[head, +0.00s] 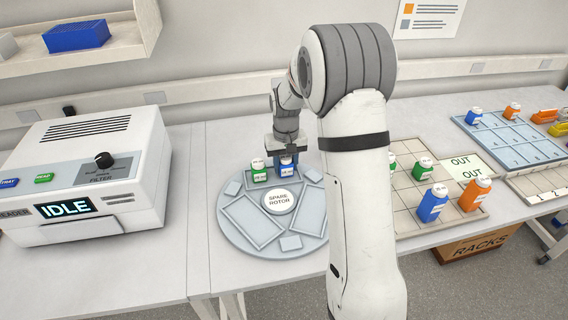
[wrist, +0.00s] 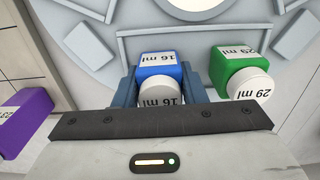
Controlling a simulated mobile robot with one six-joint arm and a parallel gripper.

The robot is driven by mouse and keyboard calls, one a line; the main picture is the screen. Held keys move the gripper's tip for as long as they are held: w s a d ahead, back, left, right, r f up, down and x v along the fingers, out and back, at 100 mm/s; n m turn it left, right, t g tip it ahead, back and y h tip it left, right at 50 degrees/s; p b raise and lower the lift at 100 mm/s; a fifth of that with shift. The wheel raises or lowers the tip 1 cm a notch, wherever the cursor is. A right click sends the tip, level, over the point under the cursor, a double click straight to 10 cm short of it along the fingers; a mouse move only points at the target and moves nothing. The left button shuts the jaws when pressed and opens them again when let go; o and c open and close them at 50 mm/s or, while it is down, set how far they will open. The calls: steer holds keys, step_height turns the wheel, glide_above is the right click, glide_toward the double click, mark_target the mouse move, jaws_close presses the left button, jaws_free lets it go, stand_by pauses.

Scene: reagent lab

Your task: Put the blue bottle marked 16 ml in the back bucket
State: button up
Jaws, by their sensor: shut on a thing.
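The blue bottle (wrist: 158,68) has a white cap and a label reading 16 ml. My gripper (wrist: 160,85) is shut on it, with a finger on each side. In the head view the blue bottle (head: 287,169) is below my gripper (head: 286,155), at the back of the round rotor plate (head: 233,232). The green bottle marked 29 ml (wrist: 234,72) stands beside it, apart from the fingers; it also shows in the head view (head: 259,173). The back bucket is mostly hidden by the bottles and gripper. I cannot tell whether the blue bottle touches its floor.
A purple bottle (wrist: 23,118) lies left in the wrist view. The reader (head: 90,165) stands left of the rotor. To the right, a gridded rack (head: 405,222) holds green, blue and orange bottles, with a blue numbered rack (head: 510,145) behind. My arm hides part of the table.

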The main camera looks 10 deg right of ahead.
mark_target(286, 157)
steer(key=shift+f, duration=0.2)
steer(key=o, duration=1)
steer(key=shift+r, duration=0.1)
step_height(286, 157, up, 12)
steer(key=shift+r+b, duration=0.1)
steer(key=shift+b, duration=0.25)
steer(key=s+t, duration=0.1)
steer(key=s, duration=0.8)
steer(key=s+r+t, duration=0.1)
steer(key=s, duration=0.9)
steer(key=s+t, duration=0.1)
steer(key=s, duration=0.8)
steer(key=shift+s+a+r, duration=0.1)
steer(key=shift+s+r, duration=0.1)
steer(key=shift+s, duration=0.05)
